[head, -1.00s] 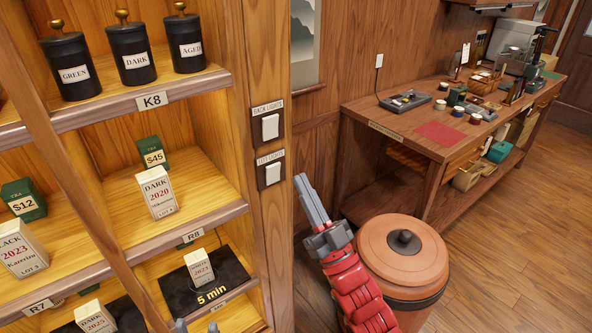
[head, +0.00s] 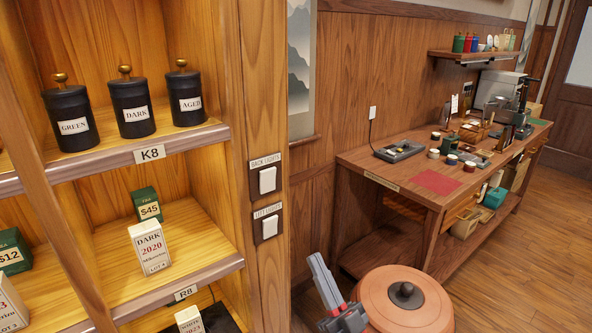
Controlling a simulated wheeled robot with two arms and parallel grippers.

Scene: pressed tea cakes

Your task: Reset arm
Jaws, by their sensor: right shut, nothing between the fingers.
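My right gripper (head: 322,277) shows at the bottom middle, pointing up, with its grey fingers together and nothing held. It is left of the round terracotta lid and in front of the wood wall, apart from the shelf post. My left gripper is not in view. Two light switches, the upper one (head: 267,180) under a "BACK LIGHTS" label and a lower one (head: 269,226), sit on the shelf post up and left of the right gripper.
A shelf at left holds black canisters (head: 132,107), a "DARK 2020" box (head: 149,247) and a "$45" box (head: 146,204). A lidded terracotta bin (head: 377,298) stands beside my right gripper. A wooden workbench (head: 390,181) runs along the wall. Floor at right is clear.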

